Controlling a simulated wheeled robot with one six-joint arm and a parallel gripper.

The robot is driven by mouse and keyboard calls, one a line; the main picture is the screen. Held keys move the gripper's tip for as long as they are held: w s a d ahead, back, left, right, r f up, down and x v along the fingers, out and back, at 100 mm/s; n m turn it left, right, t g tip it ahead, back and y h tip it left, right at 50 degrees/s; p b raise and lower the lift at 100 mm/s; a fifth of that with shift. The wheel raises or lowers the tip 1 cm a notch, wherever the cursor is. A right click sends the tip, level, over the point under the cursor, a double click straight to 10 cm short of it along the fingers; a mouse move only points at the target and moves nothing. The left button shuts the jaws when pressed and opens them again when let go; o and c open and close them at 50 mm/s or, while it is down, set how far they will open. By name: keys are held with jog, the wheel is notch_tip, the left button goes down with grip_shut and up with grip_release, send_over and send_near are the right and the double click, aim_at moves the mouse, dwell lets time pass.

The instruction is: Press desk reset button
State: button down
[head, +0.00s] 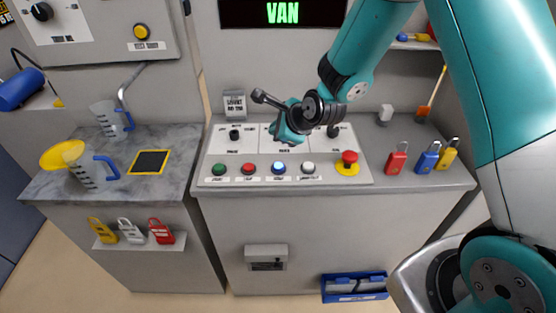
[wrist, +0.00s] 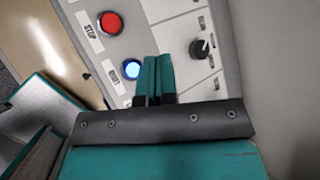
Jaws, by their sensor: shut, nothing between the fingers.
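The desk panel (head: 330,176) carries a row of round buttons. The blue button (head: 278,168) glows and sits between the red and white ones; in the wrist view it is lit blue (wrist: 132,69), with a label reading RESET. My gripper (head: 284,136) is over the panel, beyond the button row in the head view. Its teal fingers are together and empty in the wrist view (wrist: 154,60), with their tips just right of the blue button. The fingers do not cover the button's face. Their exact height above the panel cannot be told.
The red STOP button (wrist: 110,23) is close by. A green button (head: 219,169), a white button (head: 308,168) and a red mushroom button (head: 348,160) share the panel. Black knobs (wrist: 199,47) stand behind the row. Coloured padlocks (head: 428,157) stand to the right.

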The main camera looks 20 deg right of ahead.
aim_at(278, 167)
jog(key=shift+f, duration=0.1)
notch_tip(278, 167, down, 9)
jog(key=b, duration=0.7)
jog(key=shift+r, duration=0.2)
dwell(1.8)
jog(key=shift+f+b, duration=0.35)
jog(key=shift+f, duration=0.1)
jog(key=shift+f+b, duration=0.4)
jog(key=shift+f, duration=0.1)
dwell(0.5)
jog(key=shift+r, duration=0.1)
jog(key=shift+r+p, duration=0.85)
jog(key=shift+r, duration=0.15)
